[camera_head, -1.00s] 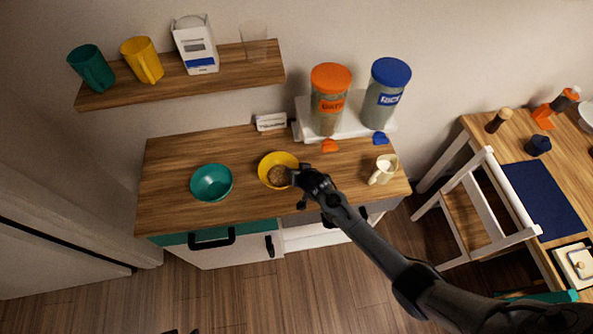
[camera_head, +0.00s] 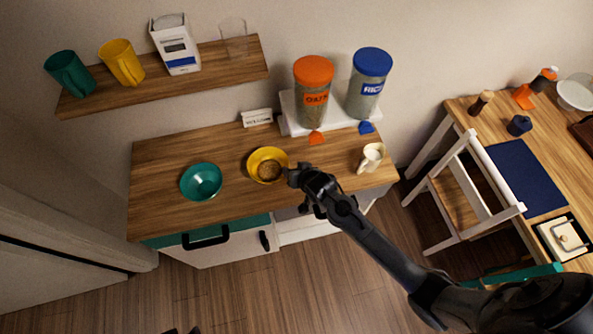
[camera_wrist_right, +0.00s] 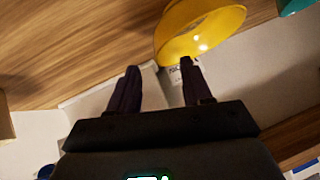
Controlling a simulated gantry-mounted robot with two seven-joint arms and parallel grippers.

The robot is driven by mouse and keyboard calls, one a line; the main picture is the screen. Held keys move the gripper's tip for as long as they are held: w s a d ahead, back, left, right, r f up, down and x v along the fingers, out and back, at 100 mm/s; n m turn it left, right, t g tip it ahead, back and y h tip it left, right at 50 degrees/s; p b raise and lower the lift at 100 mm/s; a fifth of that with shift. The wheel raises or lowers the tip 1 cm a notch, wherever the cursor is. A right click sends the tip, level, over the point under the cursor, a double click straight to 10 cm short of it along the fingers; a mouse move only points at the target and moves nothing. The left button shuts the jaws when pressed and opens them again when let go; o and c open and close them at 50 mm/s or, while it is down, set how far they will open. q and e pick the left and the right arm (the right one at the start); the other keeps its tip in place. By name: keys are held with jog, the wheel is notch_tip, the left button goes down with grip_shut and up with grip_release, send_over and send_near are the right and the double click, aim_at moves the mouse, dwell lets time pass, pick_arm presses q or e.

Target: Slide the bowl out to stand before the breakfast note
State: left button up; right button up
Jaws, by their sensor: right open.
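My right gripper (camera_head: 298,178) is just right of the yellow bowl's rim. In the right wrist view the gripper (camera_wrist_right: 160,85) is open with nothing between its fingers, and the yellow bowl (camera_wrist_right: 200,30) is beyond the right finger. I cannot tell whether they touch.
Orange-lidded (camera_head: 312,92) and blue-lidded (camera_head: 368,85) jars stand on a white riser at the back right. A cream jug (camera_head: 371,157) stands at the counter's right. A shelf (camera_head: 190,80) with mugs and a carton hangs above. Counter between the yellow bowl and the note is clear.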

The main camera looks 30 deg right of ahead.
jog(key=shift+v, duration=0.8)
jog(key=shift+g, duration=0.6)
jog(key=s+f, duration=0.4)
jog(key=s, duration=0.1)
jog(key=shift+s+a+f, duration=0.1)
jog(key=shift+f, duration=0.3)
jog(key=s+a+r+n+g, duration=0.1)
jog(key=s+a+r+g, duration=0.15)
jog(key=s, duration=1.15)
jog(key=s+r+n+g, duration=0.2)
jog(key=s+r+n, duration=0.45)
jog(key=r, duration=0.25)
notch_tip(320, 180, up, 15)
jog(key=p, duration=1.4)
jog(key=shift+s+d+f+m+y, duration=0.25)
jog(key=shift+s+d+m+y, duration=0.1)
jog(key=shift+m, duration=0.1)
